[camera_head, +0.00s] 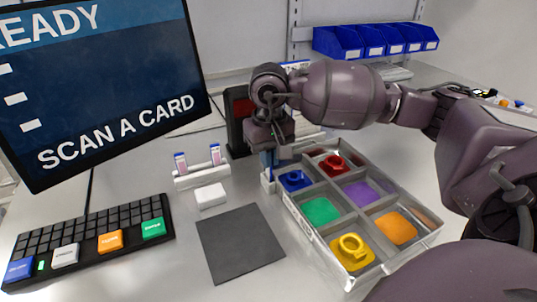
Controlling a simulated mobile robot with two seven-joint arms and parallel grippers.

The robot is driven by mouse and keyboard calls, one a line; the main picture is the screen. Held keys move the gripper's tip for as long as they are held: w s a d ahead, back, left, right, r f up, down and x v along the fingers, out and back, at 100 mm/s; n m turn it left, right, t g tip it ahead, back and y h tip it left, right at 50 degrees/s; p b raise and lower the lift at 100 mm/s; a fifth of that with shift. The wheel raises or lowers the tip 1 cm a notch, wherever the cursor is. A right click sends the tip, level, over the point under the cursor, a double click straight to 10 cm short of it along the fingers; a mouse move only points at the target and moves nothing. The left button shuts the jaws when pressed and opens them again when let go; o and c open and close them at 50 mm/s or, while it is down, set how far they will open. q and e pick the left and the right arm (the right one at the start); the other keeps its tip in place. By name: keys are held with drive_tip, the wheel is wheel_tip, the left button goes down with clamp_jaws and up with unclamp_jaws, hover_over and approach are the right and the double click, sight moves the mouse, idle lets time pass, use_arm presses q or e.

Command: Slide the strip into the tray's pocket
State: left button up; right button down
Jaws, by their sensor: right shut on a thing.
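My right gripper (270,150) points down at the back left corner of the sectioned grey tray (322,240). It is shut on a narrow blue strip (268,162), which is mostly hidden by the fingers. The strip's lower end is at a small white pocket (268,184) on the tray's left side. I cannot tell whether the strip is inside the pocket or just above it. The tray's compartments have blue, red, green, purple, yellow and orange floors or parts, with a yellow ring part (352,248) at the front. My left gripper is not in view.
A card holder (202,176) with two upright cards and a white block (210,195) stand left of the tray. A dark mat (240,243) lies in front. A keyboard (95,235) and a large screen (100,85) are at left. Blue bins (375,40) hang behind.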

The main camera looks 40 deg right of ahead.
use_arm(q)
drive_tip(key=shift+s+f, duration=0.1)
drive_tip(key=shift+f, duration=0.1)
use_arm(e)
drive_tip(key=shift+f, duration=0.25)
drive_tip(key=c, duration=0.6)
unclamp_jaws()
drive_tip(key=shift+c, duration=0.2)
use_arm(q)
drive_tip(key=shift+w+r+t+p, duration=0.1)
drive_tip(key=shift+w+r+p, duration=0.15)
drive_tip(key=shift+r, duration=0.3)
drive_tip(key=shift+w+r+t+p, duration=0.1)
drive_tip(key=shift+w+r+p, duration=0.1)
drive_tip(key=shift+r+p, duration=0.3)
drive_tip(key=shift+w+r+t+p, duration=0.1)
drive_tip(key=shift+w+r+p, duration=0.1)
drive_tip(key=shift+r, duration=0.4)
use_arm(e)
drive_tip(key=shift+r, duration=4.55)
drive_tip(key=shift+f, duration=0.1)
